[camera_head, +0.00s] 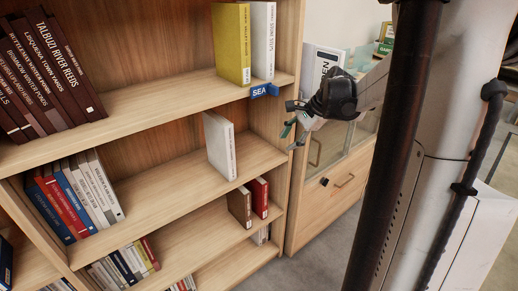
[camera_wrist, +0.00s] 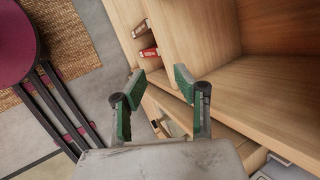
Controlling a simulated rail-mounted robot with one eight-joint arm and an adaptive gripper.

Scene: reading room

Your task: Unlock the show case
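The show case (camera_head: 297,218) is a light wooden cabinet with glass-fronted doors (camera_head: 346,146), right of the bookshelf in the head view. A small black fitting (camera_head: 324,181) sits on its front beside a drawer handle (camera_head: 344,181); whether it is a lock I cannot tell. My gripper (camera_head: 292,124) is by the bookshelf's right edge, in front of part of the show case. In the wrist view my gripper (camera_wrist: 160,84) has its two green-padded fingers apart with nothing between them. My arm hides the show case's right part. I see no key.
The bookshelf (camera_head: 167,92) fills the left with several shelves of books. A dark red round-topped stool (camera_wrist: 14,45) stands on a woven mat (camera_wrist: 68,35) in the wrist view. Grey floor (camera_head: 296,262) is open below.

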